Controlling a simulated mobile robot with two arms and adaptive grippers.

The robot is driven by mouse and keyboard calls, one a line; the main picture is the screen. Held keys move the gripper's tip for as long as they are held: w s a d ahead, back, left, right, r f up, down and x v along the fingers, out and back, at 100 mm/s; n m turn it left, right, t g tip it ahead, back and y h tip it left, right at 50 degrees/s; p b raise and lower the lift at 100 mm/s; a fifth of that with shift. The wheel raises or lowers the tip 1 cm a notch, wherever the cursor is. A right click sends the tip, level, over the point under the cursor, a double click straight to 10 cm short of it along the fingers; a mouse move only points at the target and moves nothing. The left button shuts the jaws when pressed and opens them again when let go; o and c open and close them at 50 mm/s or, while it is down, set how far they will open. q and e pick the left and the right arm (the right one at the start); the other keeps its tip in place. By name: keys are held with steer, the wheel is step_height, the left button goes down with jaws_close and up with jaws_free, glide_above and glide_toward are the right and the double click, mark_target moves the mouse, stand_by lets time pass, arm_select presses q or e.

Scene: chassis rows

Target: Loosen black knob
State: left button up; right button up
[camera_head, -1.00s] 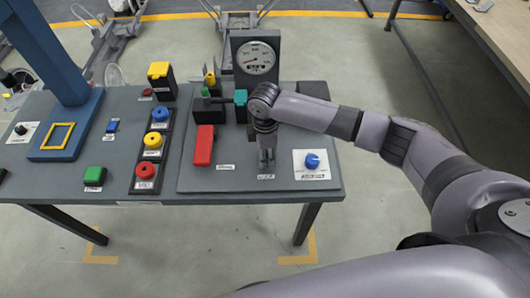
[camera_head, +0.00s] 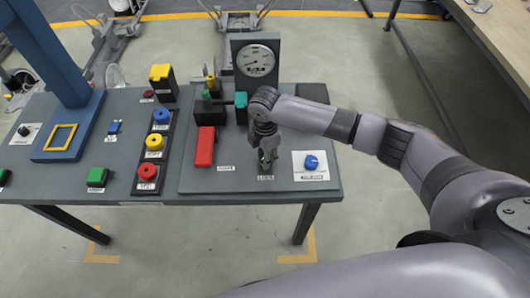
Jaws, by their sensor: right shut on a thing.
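My right gripper (camera_head: 267,160) points down over the front right part of the grey panel (camera_head: 230,178), just behind a small white label. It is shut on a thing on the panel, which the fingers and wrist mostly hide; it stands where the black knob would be. Another black knob (camera_head: 23,130) sits on a white plate at the far left of the table, away from the gripper. My left gripper is not in view.
A blue knob (camera_head: 311,162) on a white plate is close right of the gripper. A red block (camera_head: 205,146) lies to its left, and a dial gauge (camera_head: 256,60) stands behind. Red, yellow and blue buttons (camera_head: 154,142) line the table's middle.

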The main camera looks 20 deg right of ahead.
steer(key=n, duration=0.4)
steer(key=shift+n+p, duration=0.3)
steer(key=n, duration=0.4)
steer(key=shift+s+n, duration=0.1)
steer(key=shift+n, duration=0.2)
steer(key=o, duration=1.1)
steer(key=shift+o, duration=0.3)
steer(key=shift+r, duration=0.1)
step_height(320, 180, up, 12)
